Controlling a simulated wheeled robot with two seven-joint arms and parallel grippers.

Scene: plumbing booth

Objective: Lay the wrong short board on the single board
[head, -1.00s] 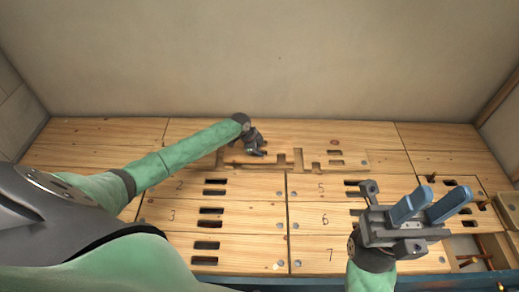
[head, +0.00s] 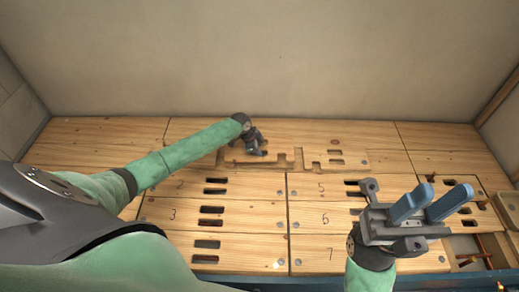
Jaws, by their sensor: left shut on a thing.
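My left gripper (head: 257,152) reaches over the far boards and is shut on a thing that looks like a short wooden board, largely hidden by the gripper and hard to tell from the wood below. Dark notched outlines lie around the gripper. To its right is a light board part with slots and round metal dots (head: 350,160). I cannot tell whether the held board touches the one under it. My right gripper (head: 432,204) is open and empty at the right, its two blue fingers apart.
Slotted boards numbered 2, 3, 5, 6 and 7 (head: 322,256) cover the bench in front. Plain boards (head: 350,132) lie at the back against the bare wall (head: 270,60). An open compartment with pipe-like parts (head: 470,248) is at the lower right.

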